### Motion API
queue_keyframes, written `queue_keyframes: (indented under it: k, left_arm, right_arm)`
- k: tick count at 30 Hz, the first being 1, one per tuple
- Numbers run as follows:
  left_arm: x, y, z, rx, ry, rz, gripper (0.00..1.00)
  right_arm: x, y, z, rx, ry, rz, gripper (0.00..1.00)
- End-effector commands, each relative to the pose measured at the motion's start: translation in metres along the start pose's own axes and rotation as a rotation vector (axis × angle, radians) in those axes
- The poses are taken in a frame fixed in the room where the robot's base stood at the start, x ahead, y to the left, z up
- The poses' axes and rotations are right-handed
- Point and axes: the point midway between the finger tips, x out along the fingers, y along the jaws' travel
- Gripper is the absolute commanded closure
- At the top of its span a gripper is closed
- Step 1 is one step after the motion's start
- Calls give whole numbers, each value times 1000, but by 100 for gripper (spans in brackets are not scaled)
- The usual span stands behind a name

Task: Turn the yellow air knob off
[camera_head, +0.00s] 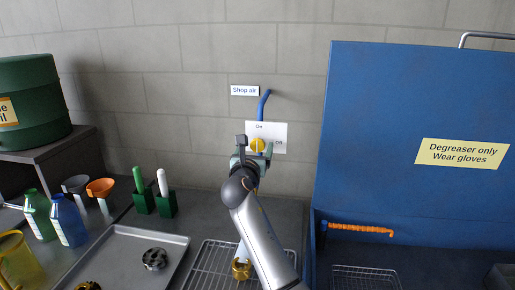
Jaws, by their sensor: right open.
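The yellow air knob (258,145) sits on a white plate (280,130) on the wall. The plate is marked "On" above the knob and "Off" to its right. A blue hose (264,104) rises from behind the plate, beside a "Shop air" sign (244,90). My right gripper (254,146) is in front of the knob, with one finger on each side of it. The fingers are open; whether they touch the knob cannot be told. The gripper hides the knob's lower part. My left gripper is not in view.
A blue degreaser cabinet (375,110) stands close on the right. A wire rack (210,262) with a golden part (242,268) lies below my arm. A metal tray (110,250), bottles (68,220), funnels (101,188) and brushes in green holders (143,200) stand on the left.

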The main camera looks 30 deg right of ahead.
Motion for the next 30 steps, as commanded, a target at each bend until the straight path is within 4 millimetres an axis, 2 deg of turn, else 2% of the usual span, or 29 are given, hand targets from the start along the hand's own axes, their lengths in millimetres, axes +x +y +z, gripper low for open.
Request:
queue_keyframes:
  k: [9,30]
  left_arm:
    - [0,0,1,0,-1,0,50]
    - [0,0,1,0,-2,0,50]
  right_arm:
    - [0,0,0,0,0,0,21]
    - [0,0,0,0,0,0,100]
